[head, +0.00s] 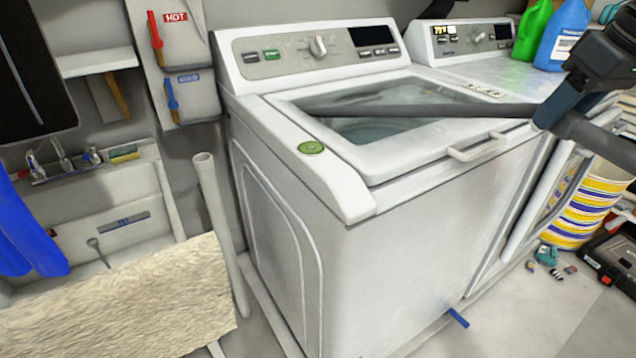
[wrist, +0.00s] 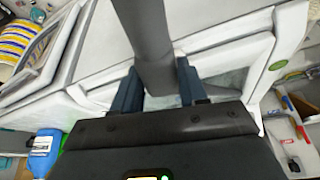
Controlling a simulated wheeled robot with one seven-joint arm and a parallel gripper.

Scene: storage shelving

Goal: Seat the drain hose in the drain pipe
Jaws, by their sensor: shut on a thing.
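The drain hose (head: 430,110) is a long dark grey tube lying across the view in front of the washer's glass lid. Its left end is near the lid's left edge, apart from the drain pipe. My gripper (head: 553,108) is shut on the hose at the right, by the washer's front right corner. In the wrist view the hose (wrist: 148,35) runs up from between the two jaws (wrist: 162,88). The drain pipe (head: 218,210) is a white upright pipe with an open top, standing left of the washer. How high the hose is above the lid is unclear.
The washer (head: 300,230) stands between my gripper and the pipe. HOT (head: 178,45) and blue-handled valves (head: 172,100) are on the wall above the pipe. Bottles (head: 565,35) stand on the right machine. A sink (head: 90,210) and beige cloth-like panel (head: 120,300) are at left.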

